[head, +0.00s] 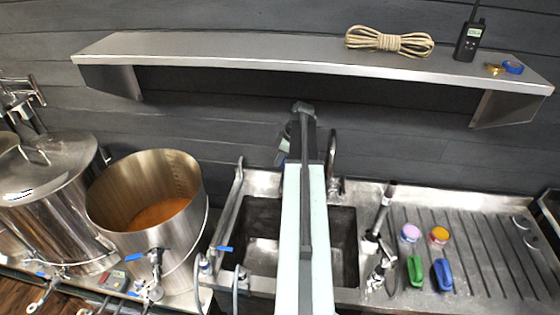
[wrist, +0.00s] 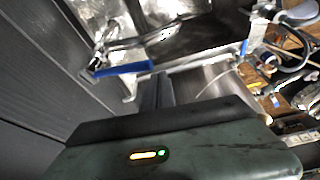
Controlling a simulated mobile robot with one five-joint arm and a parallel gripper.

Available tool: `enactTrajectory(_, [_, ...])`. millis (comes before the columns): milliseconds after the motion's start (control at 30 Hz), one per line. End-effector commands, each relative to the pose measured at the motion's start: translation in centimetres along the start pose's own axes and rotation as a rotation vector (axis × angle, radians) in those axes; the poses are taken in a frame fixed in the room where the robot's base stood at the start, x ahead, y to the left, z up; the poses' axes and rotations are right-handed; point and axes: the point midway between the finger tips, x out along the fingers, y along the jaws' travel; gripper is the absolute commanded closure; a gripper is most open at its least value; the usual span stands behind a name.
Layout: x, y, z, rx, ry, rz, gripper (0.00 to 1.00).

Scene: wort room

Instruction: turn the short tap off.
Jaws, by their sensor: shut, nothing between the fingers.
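A chrome tap (wrist: 135,43) shows at the upper left of the wrist view, beside the dark plank wall, with a long blue lever (wrist: 122,70). I cannot tell for sure whether it is the short tap. My gripper (wrist: 154,80) is shut and empty, its dark fingertips close to the lever's right end. Whether they touch it is unclear. In the head view, my raised arm covers the middle of the sink (head: 345,240) and hides what lies behind it.
A steel shelf (head: 240,53) carries rope (head: 390,41) and a radio (head: 468,42) above. An open pot (head: 140,215) of brown liquid stands left of the sink. The drainboard (head: 480,240) holds brushes and small tubs. Another blue-levered valve (head: 224,249) sits at the sink's left.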

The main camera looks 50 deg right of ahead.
Motion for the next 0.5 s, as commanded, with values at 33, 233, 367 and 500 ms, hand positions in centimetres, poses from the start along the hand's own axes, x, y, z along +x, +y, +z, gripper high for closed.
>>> enactTrajectory(33, [-0.1,-0.4,-0.7,-0.003,0.001,-0.001,1.0])
enactTrajectory(233, [-2.7,-1.0,-3.1,-0.004,0.003,-0.001,1.0])
enactTrajectory(367, [-5.9,-0.8,-3.2,-0.004,0.003,-0.002,1.0])
enactTrajectory(500, [-8.8,-0.6,-3.2,-0.006,0.004,-0.002,1.0])
